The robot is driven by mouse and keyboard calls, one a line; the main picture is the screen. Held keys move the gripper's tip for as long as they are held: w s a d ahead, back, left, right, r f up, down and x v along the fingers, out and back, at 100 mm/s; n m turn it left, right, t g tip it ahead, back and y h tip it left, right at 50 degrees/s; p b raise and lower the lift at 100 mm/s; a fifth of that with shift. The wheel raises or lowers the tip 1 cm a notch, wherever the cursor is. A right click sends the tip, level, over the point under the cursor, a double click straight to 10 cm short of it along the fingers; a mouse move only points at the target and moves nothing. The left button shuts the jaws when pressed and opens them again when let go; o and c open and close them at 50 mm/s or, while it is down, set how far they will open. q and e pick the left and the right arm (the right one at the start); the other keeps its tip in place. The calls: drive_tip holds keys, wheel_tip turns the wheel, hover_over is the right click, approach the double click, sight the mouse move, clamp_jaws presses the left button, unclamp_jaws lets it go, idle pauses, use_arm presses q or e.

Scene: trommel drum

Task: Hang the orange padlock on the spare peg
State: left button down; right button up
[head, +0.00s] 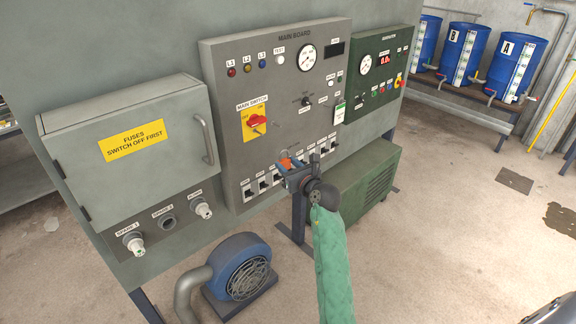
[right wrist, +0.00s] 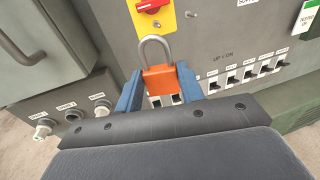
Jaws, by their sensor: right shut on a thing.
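The orange padlock (right wrist: 163,85) with a grey shackle is held upright between the two blue fingers of my right gripper (right wrist: 160,92). Its shackle points up and looks closed. In the head view a bit of the padlock (head: 284,160) shows at the tip of my right gripper (head: 289,167), in front of the lower main board. A small peg (right wrist: 190,14) sticks out of the board to the right of the yellow plate with the red main switch (right wrist: 150,5), above the padlock in the wrist view. I cannot read a label for it. My left gripper is not in view.
The grey main board (head: 225,130) carries the red main switch (head: 256,121) and a row of breakers along its bottom. A grey fuse box (head: 130,150) is to the left. A blue blower (head: 238,265) and a green cabinet (head: 360,180) stand below.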

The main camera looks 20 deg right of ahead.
drive_tip(key=shift+r, duration=0.15)
drive_tip(key=shift+s+d+p, duration=0.2)
drive_tip(key=shift+s+p, duration=0.15)
drive_tip(key=shift+s, duration=0.25)
drive_tip(key=shift+s+d+p, duration=0.25)
drive_tip(key=shift+s+d, duration=0.05)
drive_tip(key=shift+s, duration=0.5)
drive_tip(key=shift+s+d+p, duration=0.2)
drive_tip(key=shift+s+d, duration=0.05)
drive_tip(key=shift+s, duration=0.55)
drive_tip(key=p, duration=0.1)
approach(288, 162)
drive_tip(key=shift+s+d, duration=0.65)
drive_tip(key=shift+s, duration=0.1)
idle(0.4)
idle(0.9)
